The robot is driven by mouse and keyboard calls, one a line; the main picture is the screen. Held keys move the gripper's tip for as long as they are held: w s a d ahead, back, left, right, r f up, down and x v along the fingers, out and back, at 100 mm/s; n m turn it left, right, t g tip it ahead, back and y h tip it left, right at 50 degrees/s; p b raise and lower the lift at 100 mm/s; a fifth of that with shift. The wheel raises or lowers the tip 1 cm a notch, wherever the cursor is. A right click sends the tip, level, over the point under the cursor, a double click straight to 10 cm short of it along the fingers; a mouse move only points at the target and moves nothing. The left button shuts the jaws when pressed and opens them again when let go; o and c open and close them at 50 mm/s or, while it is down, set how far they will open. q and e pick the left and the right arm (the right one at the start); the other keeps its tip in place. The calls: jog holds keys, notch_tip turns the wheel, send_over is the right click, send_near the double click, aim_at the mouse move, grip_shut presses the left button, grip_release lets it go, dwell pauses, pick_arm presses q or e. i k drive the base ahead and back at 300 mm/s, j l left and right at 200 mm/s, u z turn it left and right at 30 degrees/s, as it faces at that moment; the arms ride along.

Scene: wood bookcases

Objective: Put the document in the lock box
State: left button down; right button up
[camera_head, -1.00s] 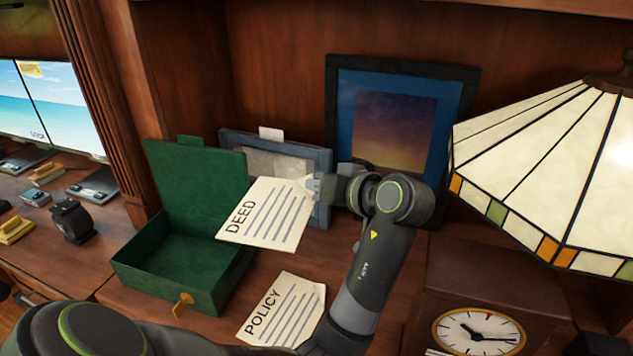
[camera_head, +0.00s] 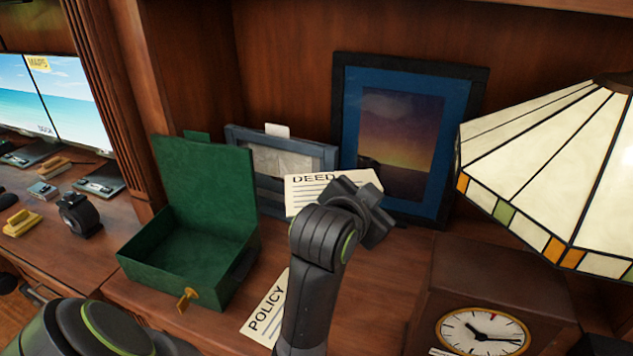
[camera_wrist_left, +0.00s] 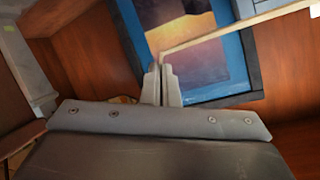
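The DEED document (camera_head: 304,194) is a cream sheet held up in front of the picture frames, right of the box. My wrist hides much of it in the head view. In the left wrist view the sheet shows nearly edge-on as a thin cream strip (camera_wrist_left: 235,26). My left gripper (camera_wrist_left: 164,84) is shut on it. The green lock box (camera_head: 160,281) stands open on the desk, its lid raised at the back and a brass key (camera_head: 187,298) in front. Its visible interior looks empty. A POLICY sheet (camera_head: 264,318) lies on the desk, partly behind my arm. My right gripper is not in view.
A grey-blue frame (camera_head: 235,136) and a larger blue picture (camera_head: 352,105) lean at the back. A stained-glass lamp (camera_head: 545,165) and a wooden clock (camera_head: 485,275) stand to the right. Bare desk shows between the arm and clock.

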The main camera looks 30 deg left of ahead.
aim_at(207, 267)
jog(key=k+j, duration=0.2)
jog(key=j, duration=0.2)
jog(key=k+j, duration=0.2)
jog(key=j, duration=0.15)
jog(key=k+j, duration=0.15)
jog(key=j, duration=0.25)
jog(key=k+j, duration=0.2)
jog(key=j, duration=0.15)
jog(key=k+j+z, duration=0.1)
jog(key=j, duration=0.3)
jog(key=k, duration=0.1)
